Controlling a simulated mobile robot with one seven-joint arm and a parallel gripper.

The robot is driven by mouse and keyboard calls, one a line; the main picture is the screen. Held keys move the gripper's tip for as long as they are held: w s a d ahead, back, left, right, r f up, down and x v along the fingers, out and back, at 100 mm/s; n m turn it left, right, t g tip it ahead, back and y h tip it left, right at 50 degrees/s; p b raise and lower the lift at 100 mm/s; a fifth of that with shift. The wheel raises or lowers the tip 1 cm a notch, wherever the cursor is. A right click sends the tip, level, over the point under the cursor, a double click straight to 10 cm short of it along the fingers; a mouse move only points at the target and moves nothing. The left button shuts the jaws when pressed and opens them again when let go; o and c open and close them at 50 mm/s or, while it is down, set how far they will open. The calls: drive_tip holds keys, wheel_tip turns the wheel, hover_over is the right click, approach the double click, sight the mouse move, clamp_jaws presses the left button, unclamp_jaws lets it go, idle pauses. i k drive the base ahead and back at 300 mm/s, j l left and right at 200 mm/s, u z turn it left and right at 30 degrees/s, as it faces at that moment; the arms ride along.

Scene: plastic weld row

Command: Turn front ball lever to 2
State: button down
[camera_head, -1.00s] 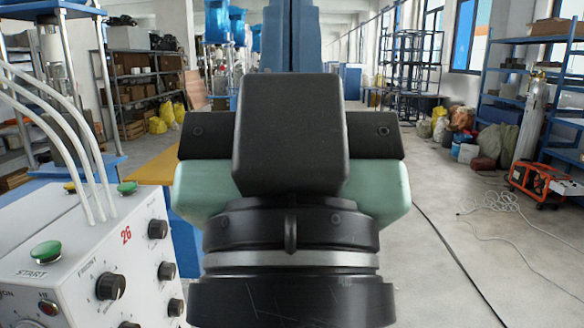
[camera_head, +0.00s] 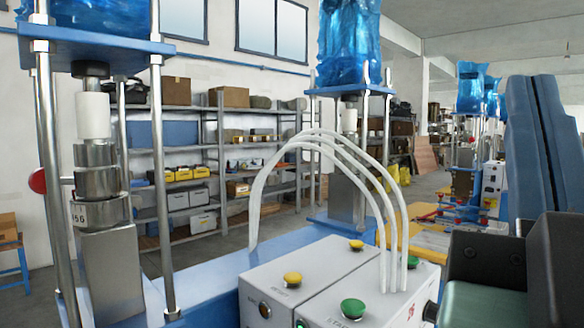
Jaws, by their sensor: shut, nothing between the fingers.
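A red ball lever (camera_head: 38,181) sticks out at the left edge of the nearest press, beside its chrome post. A short rod runs from the ball behind the post toward stacked metal rings (camera_head: 96,180). The lower ring carries black figures that look like 50, partly hidden by the post. I cannot read a lever setting of 2 from here. My gripper's fingers are not in view; only dark and green parts of my arm show at the right edge, well away from the lever.
A white control box (camera_head: 330,285) with yellow buttons and a green start button (camera_head: 353,309) stands on the blue bench (camera_head: 207,272). White hoses (camera_head: 322,145) arch above it. A second press (camera_head: 350,165) stands behind. Shelves (camera_head: 215,150) line the back wall.

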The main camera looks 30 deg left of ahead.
sight(107, 182)
drive_tip(key=j+u, duration=0.1)
drive_tip(key=u, duration=0.4)
drive_tip(key=j+u, duration=0.15)
drive_tip(key=u, duration=0.3)
drive_tip(key=j+u, duration=0.1)
drive_tip(key=u, duration=0.4)
drive_tip(key=j+z, duration=0.25)
drive_tip(key=j, duration=0.2)
drive_tip(key=i+z, duration=0.2)
